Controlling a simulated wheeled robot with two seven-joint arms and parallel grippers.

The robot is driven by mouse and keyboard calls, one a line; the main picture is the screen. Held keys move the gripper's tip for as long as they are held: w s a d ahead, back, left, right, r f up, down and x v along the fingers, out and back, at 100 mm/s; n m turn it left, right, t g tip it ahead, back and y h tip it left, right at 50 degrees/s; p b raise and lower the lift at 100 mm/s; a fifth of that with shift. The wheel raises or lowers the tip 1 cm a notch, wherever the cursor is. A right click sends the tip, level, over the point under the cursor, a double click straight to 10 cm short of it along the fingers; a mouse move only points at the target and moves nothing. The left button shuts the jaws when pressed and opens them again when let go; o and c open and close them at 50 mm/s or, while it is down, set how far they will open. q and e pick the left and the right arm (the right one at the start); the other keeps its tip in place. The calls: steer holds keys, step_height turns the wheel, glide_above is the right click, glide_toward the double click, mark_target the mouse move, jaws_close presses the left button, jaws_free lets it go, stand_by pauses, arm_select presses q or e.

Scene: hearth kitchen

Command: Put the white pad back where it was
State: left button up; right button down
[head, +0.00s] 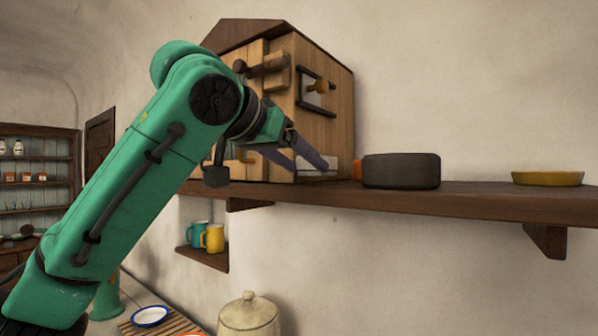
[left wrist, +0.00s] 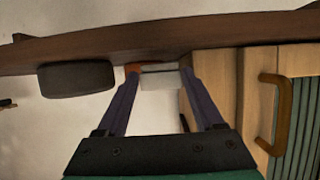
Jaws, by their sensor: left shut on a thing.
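The white pad (head: 331,166) is a small pale block at shelf height, by the right foot of the wooden house-shaped cabinet. It also shows between the fingertips in the left wrist view (left wrist: 160,79). My left gripper (head: 312,164) is shut on the pad, with a purple finger on each side of it. The pad is just at the wooden shelf (head: 460,202); I cannot tell whether it touches the board. In the head view the fingers hide part of it. My right gripper is not in view.
The cabinet (head: 322,125) has pegs and latches on its faces. A dark round block (head: 402,171) with an orange piece (head: 358,167) stands right of the pad. A yellow dish (head: 547,178) is farther right, with bare shelf between. Mugs (head: 213,238) and a lidded pot (head: 248,316) are below.

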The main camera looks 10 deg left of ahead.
arm_select(q)
steer(key=shift+w+a+f+p, duration=0.1)
steer(key=shift+a+f+p, duration=0.1)
steer(key=shift+f+p, duration=0.2)
steer(key=shift+a+f, duration=0.1)
steer(key=shift+f, duration=0.1)
steer(key=shift+a, duration=0.15)
steer(key=shift+f, duration=0.2)
steer(key=o, duration=1.2)
steer(key=shift+d, duration=0.2)
steer(key=shift+c, duration=0.2)
steer(key=shift+o, duration=1.4)
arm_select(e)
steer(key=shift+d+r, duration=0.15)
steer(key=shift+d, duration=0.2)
